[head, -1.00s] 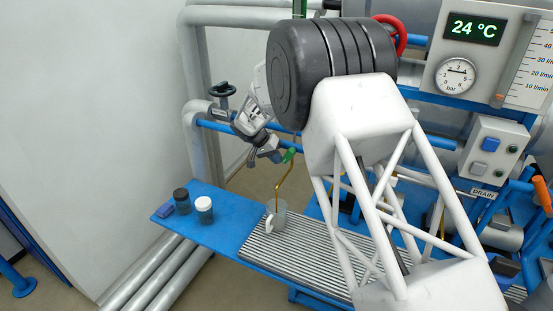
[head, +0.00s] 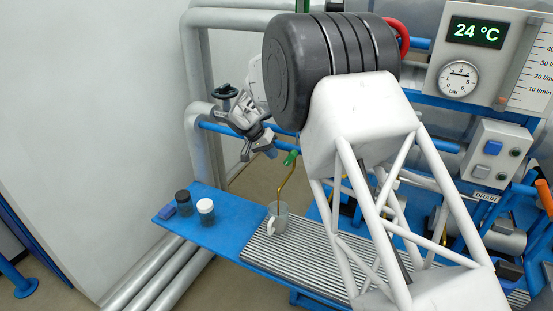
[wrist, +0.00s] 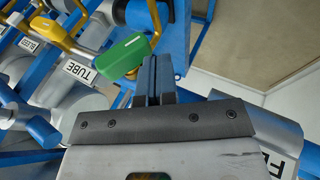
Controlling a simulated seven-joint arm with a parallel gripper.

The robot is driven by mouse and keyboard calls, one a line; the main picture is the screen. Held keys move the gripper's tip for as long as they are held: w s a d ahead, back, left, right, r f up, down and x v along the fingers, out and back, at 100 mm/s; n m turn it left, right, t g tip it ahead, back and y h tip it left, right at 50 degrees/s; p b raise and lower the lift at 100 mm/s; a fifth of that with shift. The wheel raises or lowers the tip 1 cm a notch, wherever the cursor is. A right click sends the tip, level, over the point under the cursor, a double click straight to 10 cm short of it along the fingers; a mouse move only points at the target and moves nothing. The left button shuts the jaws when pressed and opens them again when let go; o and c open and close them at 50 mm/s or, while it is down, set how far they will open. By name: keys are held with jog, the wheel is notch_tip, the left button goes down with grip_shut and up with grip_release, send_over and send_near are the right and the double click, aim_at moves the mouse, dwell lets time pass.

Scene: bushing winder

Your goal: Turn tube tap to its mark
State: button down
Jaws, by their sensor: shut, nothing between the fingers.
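The tube tap has a green handle (head: 291,158) on a brass spout that curves down in the head view. In the wrist view the green handle (wrist: 124,56) lies beside the TUBE label (wrist: 78,70). My gripper (head: 269,152) is just left of the handle in the head view. In the wrist view my gripper (wrist: 152,62) has its fingers together and empty, close to the right end of the handle. I cannot tell whether they touch it. I cannot make out the tap's mark.
A mug (head: 278,218) stands under the spout on the ribbed grey tray (head: 300,255). A dark-lidded jar (head: 183,201), a white-lidded jar (head: 206,211) and a blue block (head: 167,211) are on the blue shelf.

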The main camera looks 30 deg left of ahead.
jog(key=shift+v, duration=1.8)
